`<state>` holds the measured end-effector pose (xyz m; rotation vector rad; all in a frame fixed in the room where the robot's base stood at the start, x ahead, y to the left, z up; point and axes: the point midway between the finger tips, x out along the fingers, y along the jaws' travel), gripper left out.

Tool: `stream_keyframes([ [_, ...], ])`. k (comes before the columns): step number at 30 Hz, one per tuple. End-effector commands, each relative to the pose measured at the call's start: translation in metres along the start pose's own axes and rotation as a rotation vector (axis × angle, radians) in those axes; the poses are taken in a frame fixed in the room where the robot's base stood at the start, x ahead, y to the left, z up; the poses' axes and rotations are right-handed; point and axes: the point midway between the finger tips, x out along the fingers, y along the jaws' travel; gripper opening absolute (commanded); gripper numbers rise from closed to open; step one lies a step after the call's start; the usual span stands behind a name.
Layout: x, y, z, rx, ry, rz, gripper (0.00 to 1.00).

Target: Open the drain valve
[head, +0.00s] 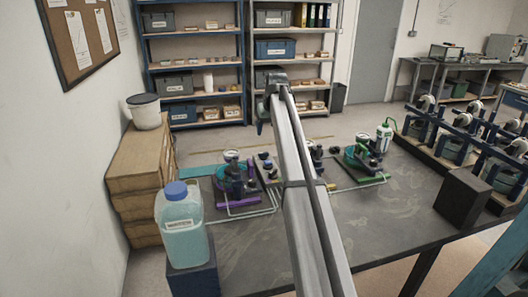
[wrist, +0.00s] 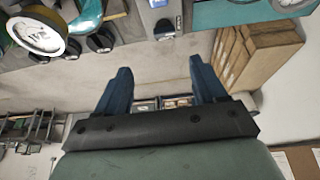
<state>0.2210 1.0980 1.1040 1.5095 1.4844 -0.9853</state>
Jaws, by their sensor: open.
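My gripper (wrist: 162,82) shows in the wrist view with its two dark blue fingers wide apart and nothing between them. In the head view my grey arm crosses the middle and its end is high over the far side of the table. A rig on a purple base with a round gauge (head: 232,156) stands left of the arm. A rig on a green base with a gauge (head: 362,152) stands to the right. Between them a block with dark knobs (head: 266,163) is partly hidden by my arm. I cannot tell which part is the drain valve. The wrist view shows a gauge (wrist: 38,32) and black knobs (wrist: 100,42).
A blue-capped jug (head: 181,225) stands at the table's front left. Cardboard boxes (head: 140,170) are stacked beyond the left edge. A black box (head: 462,198) and a rack of several gauged units (head: 455,140) are on the right. The table's front middle (head: 250,250) is bare.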

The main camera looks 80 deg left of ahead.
Motion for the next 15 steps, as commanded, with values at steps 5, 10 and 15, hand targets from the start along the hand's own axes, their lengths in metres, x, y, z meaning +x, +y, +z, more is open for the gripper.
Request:
stream_keyframes([
  [5, 0.012, -0.008, -0.003, -0.002, -0.012, -0.018, 0.7],
  [10, 0.035, -0.008, -0.002, -0.003, -0.011, -0.017, 0.7],
  [15, 0.066, -0.008, -0.003, -0.003, -0.01, -0.016, 0.7],
])
